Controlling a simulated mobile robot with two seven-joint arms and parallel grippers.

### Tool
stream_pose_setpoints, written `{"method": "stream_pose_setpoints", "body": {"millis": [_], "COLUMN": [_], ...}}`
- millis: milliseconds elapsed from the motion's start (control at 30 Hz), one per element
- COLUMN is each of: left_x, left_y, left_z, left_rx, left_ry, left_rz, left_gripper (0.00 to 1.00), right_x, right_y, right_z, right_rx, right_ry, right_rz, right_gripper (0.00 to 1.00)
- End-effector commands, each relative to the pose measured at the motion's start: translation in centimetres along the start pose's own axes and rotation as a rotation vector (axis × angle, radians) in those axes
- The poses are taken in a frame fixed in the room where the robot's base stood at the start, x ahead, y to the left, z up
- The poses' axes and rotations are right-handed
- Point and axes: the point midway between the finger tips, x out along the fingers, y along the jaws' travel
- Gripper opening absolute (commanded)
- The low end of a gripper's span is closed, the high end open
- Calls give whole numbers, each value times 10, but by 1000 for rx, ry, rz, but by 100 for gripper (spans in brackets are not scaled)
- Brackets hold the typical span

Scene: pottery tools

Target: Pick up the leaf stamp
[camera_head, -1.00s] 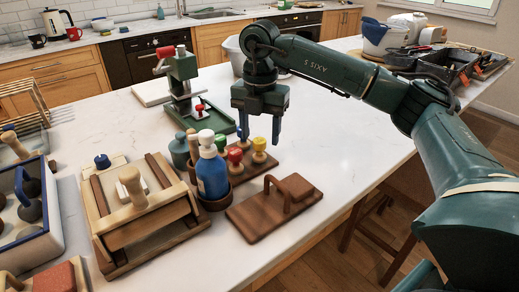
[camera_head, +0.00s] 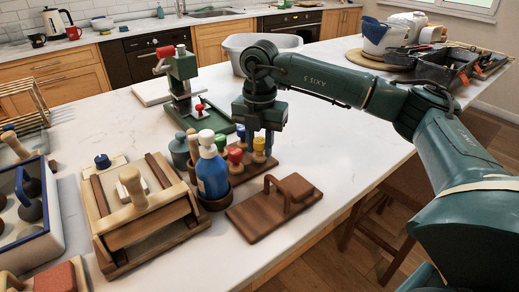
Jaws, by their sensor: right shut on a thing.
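A wooden rack (camera_head: 268,168) holds several small stamps with coloured knobs. I see a green-knobbed stamp (camera_head: 221,142), a red-knobbed stamp (camera_head: 235,156), a blue-knobbed stamp (camera_head: 240,131) and a yellow-knobbed stamp (camera_head: 259,145). No leaf pattern is visible, so I cannot read which stamp bears the leaf. My right gripper (camera_head: 259,143) points down over the rack, its fingers on either side of the yellow knob and shut on it. The stamp's lower part is still at the rack. My left gripper is not in view.
A blue pump bottle (camera_head: 212,175) in a round holder stands left of the rack. A brown wooden block with a handle (camera_head: 275,210) lies in front. A green press (camera_head: 185,85) stands behind left, a wooden frame (camera_head: 135,215) at left. The counter right of the rack is clear.

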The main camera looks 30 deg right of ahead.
Motion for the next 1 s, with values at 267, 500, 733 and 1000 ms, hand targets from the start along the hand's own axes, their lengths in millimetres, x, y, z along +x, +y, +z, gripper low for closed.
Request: {"method": "stream_pose_setpoints", "body": {"millis": [267,500,733,1000], "left_x": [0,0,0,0], "left_y": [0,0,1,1], "left_z": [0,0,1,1], "left_rx": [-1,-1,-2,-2], "left_ry": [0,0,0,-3], "left_rz": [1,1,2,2], "left_gripper": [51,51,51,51], "right_x": [0,-21,-69,-99], "right_y": [0,1,2,1], "right_z": [0,0,0,0], "right_rx": [0,-1,-1,-1], "right_ry": [0,-1,-1,0], "right_rz": [1,5,5,1], "right_gripper": [5,5,5,5]}}
